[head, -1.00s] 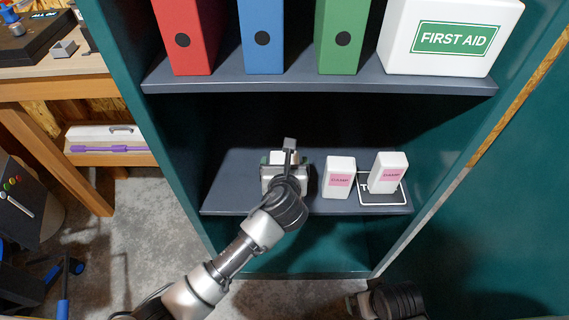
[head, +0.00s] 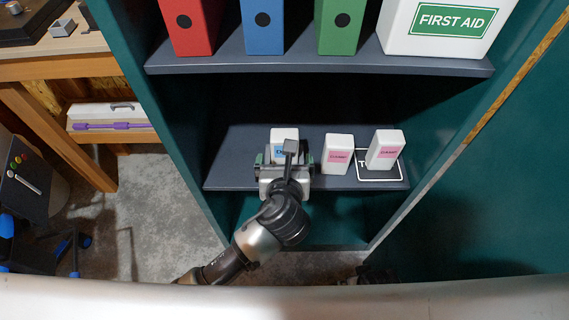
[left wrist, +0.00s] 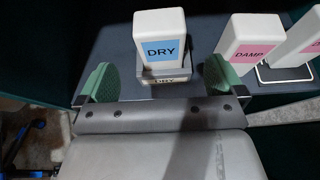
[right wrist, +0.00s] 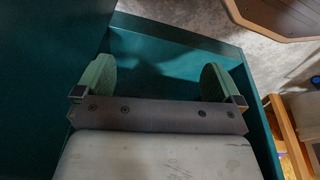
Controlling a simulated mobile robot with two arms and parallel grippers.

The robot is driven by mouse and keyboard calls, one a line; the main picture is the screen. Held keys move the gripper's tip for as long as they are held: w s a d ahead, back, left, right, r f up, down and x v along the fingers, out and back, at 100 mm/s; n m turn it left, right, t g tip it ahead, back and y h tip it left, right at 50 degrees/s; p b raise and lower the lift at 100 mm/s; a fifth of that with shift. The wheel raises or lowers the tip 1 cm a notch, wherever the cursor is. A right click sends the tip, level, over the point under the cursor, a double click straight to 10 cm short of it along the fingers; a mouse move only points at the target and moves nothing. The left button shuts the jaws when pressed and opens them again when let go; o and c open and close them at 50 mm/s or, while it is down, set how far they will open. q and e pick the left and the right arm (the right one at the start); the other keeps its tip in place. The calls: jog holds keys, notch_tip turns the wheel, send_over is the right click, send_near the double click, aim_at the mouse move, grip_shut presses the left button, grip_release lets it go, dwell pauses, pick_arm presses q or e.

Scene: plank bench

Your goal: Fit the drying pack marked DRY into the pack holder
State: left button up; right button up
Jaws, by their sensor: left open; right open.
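The drying pack marked DRY (left wrist: 160,48) is a white block with a blue label. It stands upright on the cabinet's lower shelf, and it also shows in the head view (head: 284,134). A dark holder frame with a small DRY tag (left wrist: 168,79) is at its base; I cannot tell whether the pack is fully seated. My left gripper (head: 286,160) is open, with one green finger pad on each side of the pack and visible gaps to it. My right gripper (right wrist: 158,78) is open and empty, low by the teal cabinet.
Two white packs marked DAMP with pink labels stand to the right, one (head: 338,152) alone and one (head: 386,148) on a dark white-outlined mat (head: 378,176). The upper shelf (head: 310,64) holds binders and a first aid box. Teal cabinet walls bound both sides.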

pick_arm(q)
jog(key=shift+v, duration=1.25)
pick_arm(e)
jog(key=shift+s+f, duration=0.25)
jog(key=shift+f, duration=0.25)
jog(key=shift+s+f, duration=0.2)
jog(key=shift+f, duration=0.25)
pick_arm(q)
jog(key=shift+f, duration=0.1)
jog(key=s+a+f+n+g, duration=0.25)
jog(key=a+f+n, duration=0.25)
jog(key=f+n, duration=0.35)
jog(key=s+a+f+n+g, duration=0.2)
jog(key=a+f+n+g, duration=0.25)
jog(key=f+n, duration=0.4)
jog(key=s+a+f+n+g, duration=0.4)
jog(key=s+a+f+n, duration=0.7)
jog(key=s+f+n, duration=0.3)
jog(key=n, duration=0.2)
jog(key=shift+f+n, duration=0.2)
jog(key=shift+n, duration=0.2)
pick_arm(e)
jog(key=shift+d, duration=0.1)
